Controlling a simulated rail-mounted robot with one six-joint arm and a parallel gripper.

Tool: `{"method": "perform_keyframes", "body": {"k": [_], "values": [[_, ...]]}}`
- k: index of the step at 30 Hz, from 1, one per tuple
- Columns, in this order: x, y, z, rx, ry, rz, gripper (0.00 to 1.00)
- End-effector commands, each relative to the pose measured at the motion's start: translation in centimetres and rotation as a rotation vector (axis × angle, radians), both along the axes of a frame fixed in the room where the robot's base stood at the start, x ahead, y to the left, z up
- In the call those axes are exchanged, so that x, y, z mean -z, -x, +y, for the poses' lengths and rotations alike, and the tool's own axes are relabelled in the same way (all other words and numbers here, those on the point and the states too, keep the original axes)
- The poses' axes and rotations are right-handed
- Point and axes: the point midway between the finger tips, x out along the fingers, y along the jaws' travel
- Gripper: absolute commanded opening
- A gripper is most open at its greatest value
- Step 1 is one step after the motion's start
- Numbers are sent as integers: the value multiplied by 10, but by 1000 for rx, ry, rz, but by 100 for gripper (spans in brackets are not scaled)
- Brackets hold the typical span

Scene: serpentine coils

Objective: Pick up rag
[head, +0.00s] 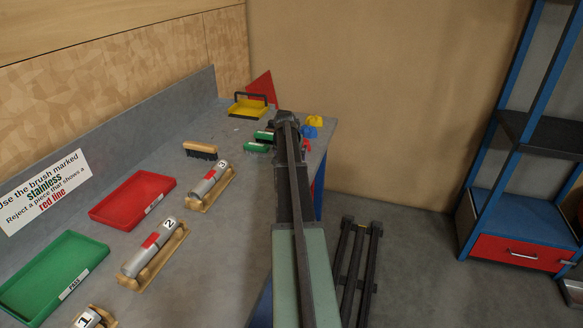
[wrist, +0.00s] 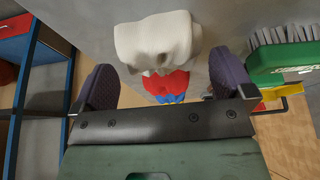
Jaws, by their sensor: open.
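A crumpled white rag (wrist: 155,42) lies on the grey bench in the wrist view, in line with the gap between my fingers. My gripper (wrist: 165,82) is open, with one dark finger on each side of that gap. I cannot tell whether either finger touches the rag. Red (wrist: 166,82) and blue (wrist: 170,98) crumpled pieces lie just past it. In the head view my gripper (head: 285,120) is over the bench's far right part, and my arm hides the white rag. Blue (head: 309,132), yellow (head: 316,121) and red (head: 307,146) pieces show beside it.
Green brushes (head: 256,147) lie close left of my gripper; one shows at the wrist view's right (wrist: 280,62). A wooden brush (head: 200,151), red tray (head: 132,199), green tray (head: 55,272) and numbered cylinders (head: 152,246) occupy the left. Shelving (head: 520,200) stands right.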

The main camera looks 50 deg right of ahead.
Motion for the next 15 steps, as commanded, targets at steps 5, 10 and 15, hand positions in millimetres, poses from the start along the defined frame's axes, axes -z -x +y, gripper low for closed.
{"method": "perform_keyframes", "body": {"k": [5, 10, 15], "values": [[25, -3, -8, 0, 0, 0, 100], [21, -3, -8, 0, 0, 0, 97], [21, -3, -8, 0, 0, 0, 71]]}}
